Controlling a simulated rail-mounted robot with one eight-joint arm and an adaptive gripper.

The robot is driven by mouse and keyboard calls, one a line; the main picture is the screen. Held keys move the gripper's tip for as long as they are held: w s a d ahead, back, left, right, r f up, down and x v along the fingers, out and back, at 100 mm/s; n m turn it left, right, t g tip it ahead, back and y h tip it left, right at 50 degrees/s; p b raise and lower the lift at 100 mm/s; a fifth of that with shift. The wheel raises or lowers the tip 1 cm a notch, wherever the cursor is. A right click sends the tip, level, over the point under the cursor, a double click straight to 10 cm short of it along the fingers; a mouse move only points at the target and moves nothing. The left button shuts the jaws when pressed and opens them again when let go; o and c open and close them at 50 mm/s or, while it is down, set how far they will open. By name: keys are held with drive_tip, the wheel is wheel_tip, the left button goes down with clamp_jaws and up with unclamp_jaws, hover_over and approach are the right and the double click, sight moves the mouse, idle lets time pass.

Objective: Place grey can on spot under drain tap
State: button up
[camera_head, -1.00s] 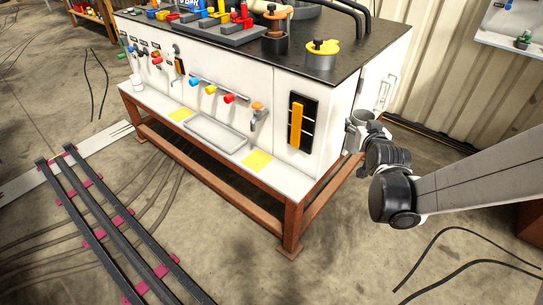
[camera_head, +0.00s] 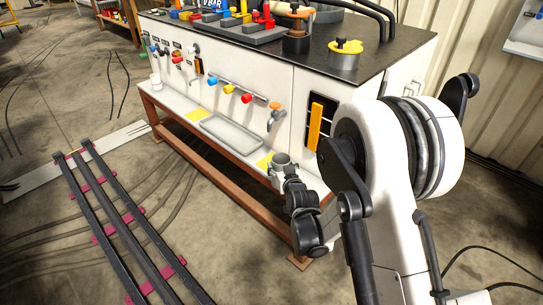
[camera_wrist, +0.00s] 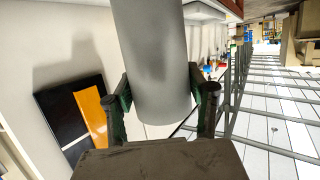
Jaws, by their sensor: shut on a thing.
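The grey can (camera_head: 282,158) is held by my gripper (camera_head: 284,172), which is shut on its sides. In the wrist view the can (camera_wrist: 152,50) stands between the two fingers of my gripper (camera_wrist: 165,98), its upper part cut off by the frame. In the head view the can is in front of the shelf's right part, by a yellow square spot (camera_head: 264,161), which it partly hides. An orange-handled tap (camera_head: 275,113) is on the machine front above that spot. I cannot tell the can's exact height over the shelf.
A shallow grey tray (camera_head: 232,137) lies on the shelf left of the can. Another yellow square (camera_head: 197,115) lies farther left. A black panel with an orange bar (camera_head: 315,127) is right of the tap. Floor rails (camera_head: 125,230) run at the left.

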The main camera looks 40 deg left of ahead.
drive_tip(key=r+b+x, duration=0.1)
drive_tip(key=b+x, duration=0.4)
drive_tip(key=x, duration=1.1)
drive_tip(key=shift+w, duration=0.15)
drive_tip(key=shift+a+f, duration=0.1)
drive_tip(key=o, duration=1.3)
drive_tip(key=p+v, duration=0.2)
drive_tip(key=v, duration=1)
drive_tip(key=shift+r+p, duration=0.2)
drive_tip(key=shift+p, duration=0.15)
